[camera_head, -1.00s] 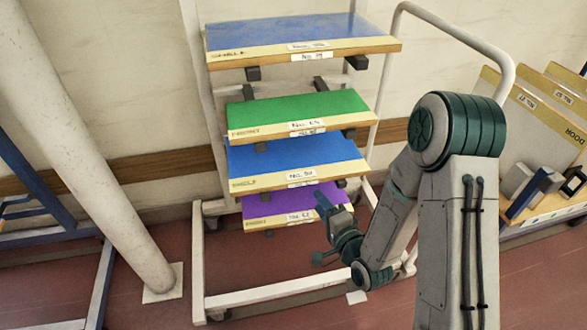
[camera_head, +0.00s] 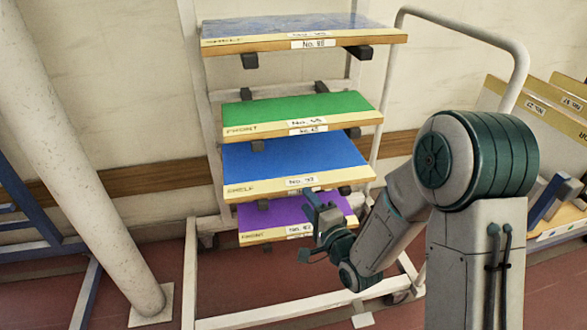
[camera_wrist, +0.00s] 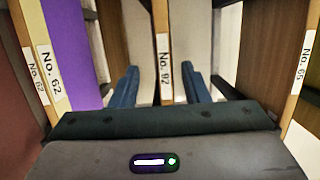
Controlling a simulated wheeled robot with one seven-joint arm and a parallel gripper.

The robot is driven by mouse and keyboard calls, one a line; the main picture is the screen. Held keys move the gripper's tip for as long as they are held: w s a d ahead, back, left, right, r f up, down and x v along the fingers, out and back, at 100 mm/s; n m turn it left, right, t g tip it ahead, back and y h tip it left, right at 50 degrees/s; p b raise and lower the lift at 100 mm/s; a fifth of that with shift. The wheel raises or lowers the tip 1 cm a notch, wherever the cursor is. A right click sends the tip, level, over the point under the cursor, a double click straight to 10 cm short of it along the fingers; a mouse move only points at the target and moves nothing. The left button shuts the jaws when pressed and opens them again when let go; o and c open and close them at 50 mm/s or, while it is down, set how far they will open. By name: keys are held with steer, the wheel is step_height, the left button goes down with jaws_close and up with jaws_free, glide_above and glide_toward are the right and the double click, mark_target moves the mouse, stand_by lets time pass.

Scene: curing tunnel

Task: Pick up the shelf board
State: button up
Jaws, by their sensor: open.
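The blue board (camera_head: 285,155) with a yellow edge marked SHELF and No. 92 lies on the rack's third level from the top. Its edge (camera_wrist: 163,60) runs between my fingers in the wrist view. My gripper (camera_wrist: 160,88) is open, with one dark blue finger on each side of that edge and gaps beside it. In the head view my gripper (camera_head: 310,228) is in front of the rack's lower levels, overlapping the purple board. Another blue board (camera_head: 270,28) on the top level, No. 81 or similar, seems to read SHELF too.
A white pole (camera_head: 70,150) stands left; another rack with boards (camera_head: 550,120) is at right.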

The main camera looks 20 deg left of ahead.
mark_target(297, 179)
steer(key=b+x, duration=0.1)
steer(key=x, duration=0.3)
steer(key=b+x, duration=0.1)
steer(key=x, duration=0.3)
steer(key=shift+w+d+r, duration=0.1)
steer(key=shift+w+r, duration=0.1)
steer(key=shift+w, duration=0.15)
steer(key=shift+c, duration=0.3)
jaws_close()
steer(key=shift+r, duration=0.1)
